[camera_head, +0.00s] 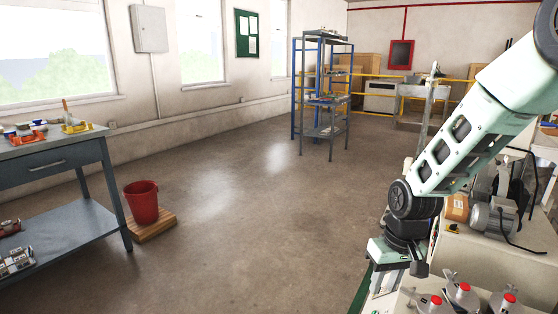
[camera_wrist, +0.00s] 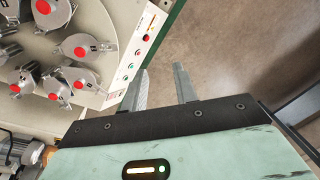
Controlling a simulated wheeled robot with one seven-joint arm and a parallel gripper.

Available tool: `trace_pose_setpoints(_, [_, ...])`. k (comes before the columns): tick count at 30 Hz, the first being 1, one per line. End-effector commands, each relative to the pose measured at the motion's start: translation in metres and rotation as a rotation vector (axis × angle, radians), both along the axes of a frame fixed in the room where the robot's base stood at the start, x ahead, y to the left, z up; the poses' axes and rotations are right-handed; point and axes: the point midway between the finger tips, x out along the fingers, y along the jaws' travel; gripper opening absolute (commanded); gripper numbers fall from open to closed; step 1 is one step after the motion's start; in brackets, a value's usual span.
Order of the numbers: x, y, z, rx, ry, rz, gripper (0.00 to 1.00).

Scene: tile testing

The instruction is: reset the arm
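My arm (camera_head: 468,145) comes in from the upper right of the head view and bends down over the right-hand machine area. My gripper (camera_wrist: 163,84) shows in the wrist view with its two fingers apart. Nothing is between the fingers; bare floor and a green machine edge show beyond them. In the head view the fingertips cannot be made out.
Several metal pots with red caps (camera_wrist: 80,46) stand on a pale machine beside my gripper, near a button panel (camera_wrist: 134,58). A motor (camera_head: 493,219) is at right. A workbench (camera_head: 60,155), red bucket (camera_head: 142,203) and blue shelf (camera_head: 322,100) stand farther off. The middle floor is clear.

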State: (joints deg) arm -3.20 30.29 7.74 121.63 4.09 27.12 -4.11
Motion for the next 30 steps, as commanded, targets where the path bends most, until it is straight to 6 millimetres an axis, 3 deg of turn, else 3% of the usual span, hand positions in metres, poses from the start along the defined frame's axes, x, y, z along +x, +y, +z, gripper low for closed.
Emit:
trace_pose_setpoints(1, [-0.022,0.025,0.023,0.008,-0.008,0.059,0.29])
trace_pose_setpoints(3, [-0.055,0.050,0.046,0.014,-0.008,0.129,0.29])
trace_pose_setpoints(6, [-0.103,0.076,0.072,0.011,-0.011,0.226,0.29])
trace_pose_setpoints(12, [-0.178,0.095,0.100,-0.011,-0.019,0.367,0.29])
trace_pose_setpoints(18, [-0.234,0.093,0.112,-0.045,-0.033,0.474,0.29])
trace_pose_setpoints(20, [-0.249,0.091,0.115,-0.056,-0.040,0.502,0.29])
trace_pose_setpoints(21, [-0.245,0.092,0.131,-0.053,-0.034,0.491,0.29])
trace_pose_setpoints(30, [-0.243,0.092,0.193,-0.052,-0.034,0.488,0.29])
